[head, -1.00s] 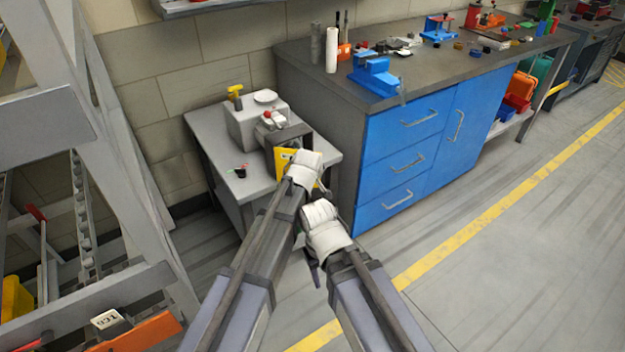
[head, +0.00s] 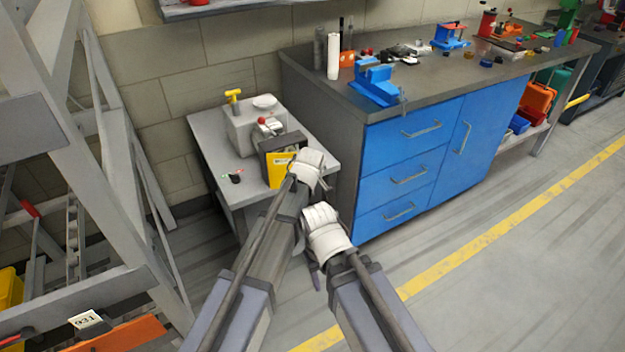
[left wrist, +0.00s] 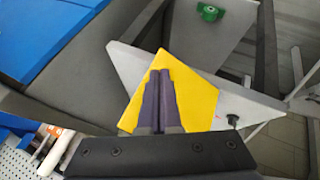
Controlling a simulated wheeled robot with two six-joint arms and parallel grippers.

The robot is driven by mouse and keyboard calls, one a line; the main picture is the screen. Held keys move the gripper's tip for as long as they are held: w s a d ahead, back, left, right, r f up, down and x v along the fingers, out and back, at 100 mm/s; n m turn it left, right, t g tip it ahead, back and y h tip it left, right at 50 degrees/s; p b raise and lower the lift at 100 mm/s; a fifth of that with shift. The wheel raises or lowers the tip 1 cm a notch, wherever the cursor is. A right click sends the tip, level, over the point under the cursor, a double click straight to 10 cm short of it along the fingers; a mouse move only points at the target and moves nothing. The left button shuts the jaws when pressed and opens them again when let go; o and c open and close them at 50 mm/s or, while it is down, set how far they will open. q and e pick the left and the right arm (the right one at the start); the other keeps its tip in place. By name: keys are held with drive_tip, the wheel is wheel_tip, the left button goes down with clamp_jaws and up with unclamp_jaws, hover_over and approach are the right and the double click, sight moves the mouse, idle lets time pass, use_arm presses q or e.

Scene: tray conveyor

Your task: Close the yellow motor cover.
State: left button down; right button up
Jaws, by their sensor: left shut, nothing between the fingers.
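The yellow motor cover (head: 279,172) is an upright yellow panel with a pale label, at the front of a dark housing (head: 285,143) on the grey table. I cannot tell whether a gap remains between cover and housing. My left gripper (left wrist: 162,90) is shut and empty in the left wrist view. Its fingertips overlap the yellow cover (left wrist: 203,98) there; contact is unclear. In the head view its white wrist hides the cover's right side and the fingers. My right arm's white wrist is below it, with its gripper jaws not clearly visible.
The grey table (head: 212,160) also bears a grey block (head: 243,132), a yellow T-handle (head: 233,95) and a small black item (head: 235,178). A blue-fronted workbench (head: 400,170) stands close on the right. A grey ladder-like frame (head: 100,185) is at left.

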use_arm(q)
drive_tip(key=w+d, duration=0.1)
drive_tip(key=w, duration=0.6)
use_arm(e)
drive_tip(key=shift+w+d, duration=0.2)
drive_tip(key=shift+w, duration=0.3)
idle(0.5)
